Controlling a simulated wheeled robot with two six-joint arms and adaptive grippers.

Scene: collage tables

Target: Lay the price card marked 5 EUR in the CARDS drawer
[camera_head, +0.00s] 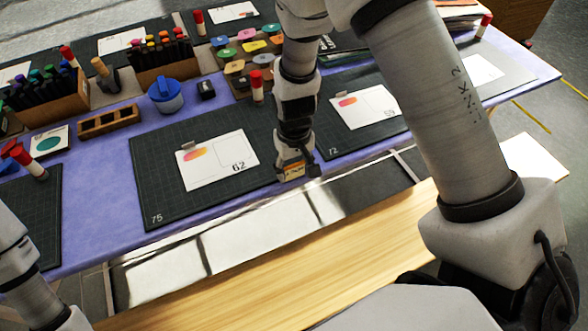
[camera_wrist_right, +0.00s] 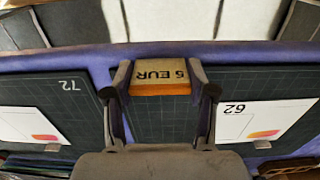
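The price card marked 5 EUR (camera_wrist_right: 160,75) is tan with an orange strip and sits between the fingers of my right gripper (camera_wrist_right: 160,88), upside down in the right wrist view. The gripper looks shut on its two ends. In the head view the right gripper (camera_head: 293,168) hangs at the table's front edge, with the card (camera_head: 294,171) at its tip. No CARDS label is readable. A long, shiny, divided strip (camera_head: 255,233) runs along the table's front; I cannot tell whether it is the open drawer. My left gripper is out of view; only parts of its arm show at lower left.
Dark mats numbered 75 (camera_head: 165,205) and 72 (camera_head: 345,145) lie on the purple-covered table (camera_head: 100,220), with white sheets marked 62 (camera_head: 218,160) and 59 (camera_head: 365,107). Glue sticks, pen boxes and a blue pot (camera_head: 165,95) stand behind. A wooden surface (camera_head: 300,255) lies in front.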

